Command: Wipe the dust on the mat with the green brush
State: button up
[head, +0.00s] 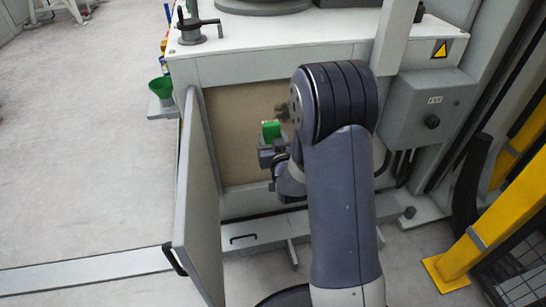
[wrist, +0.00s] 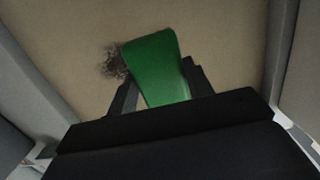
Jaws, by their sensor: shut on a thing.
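The green brush (wrist: 155,66) is between the two dark fingers of my gripper (wrist: 158,92), which is shut on it. It also shows in the head view as a small green block (head: 270,130) at the end of my arm. The mat (wrist: 220,35) is a plain tan surface inside the open cabinet, and it shows in the head view too (head: 235,115). A dark patch of dust (wrist: 115,62) lies on the mat just left of the brush in the wrist view. In the head view dark dust (head: 283,112) shows beside my arm, partly hidden by it. Contact between brush and mat is unclear.
An open grey door (head: 190,200) stands to the left of the cabinet opening. A grey box marked FAN (head: 432,110) is on the right, near a yellow post (head: 495,215). A green funnel (head: 162,87) sits at the left.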

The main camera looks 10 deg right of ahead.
aim_at(269, 130)
jog(key=shift+s+f+t+b, duration=0.2)
jog(key=shift+f+t+b, duration=0.35)
jog(key=shift+b, duration=0.4)
jog(key=shift+w+r, duration=0.1)
jog(key=shift+w, duration=2.85)
jog(key=shift+w, duration=0.95)
jog(key=shift+d, duration=0.1)
